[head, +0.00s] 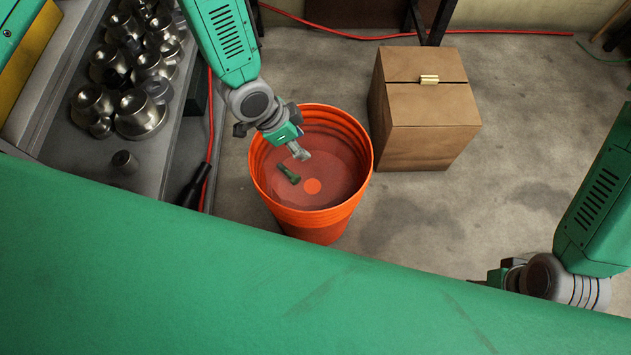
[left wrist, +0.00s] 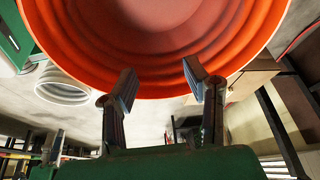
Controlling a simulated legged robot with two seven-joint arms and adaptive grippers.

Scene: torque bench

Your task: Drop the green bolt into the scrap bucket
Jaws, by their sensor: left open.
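The orange scrap bucket (head: 358,185) stands on the floor in the middle of the head view. My left gripper (head: 299,150) is over the bucket's opening, pointing down into it. The green bolt (head: 288,174) shows inside the bucket's outline, below and apart from the gripper. I cannot tell whether it rests on the bottom. In the left wrist view my left gripper (left wrist: 160,82) has its two fingers apart with nothing between them, and the bucket's ribbed wall (left wrist: 100,65) fills the top. My right gripper (head: 494,279) is at the lower right, partly hidden, and its fingers are unclear.
A grey bench (head: 150,165) with several metal fittings (head: 142,112) is at the left. A red hose (head: 212,110) hangs beside it. Floor at the right is clear.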

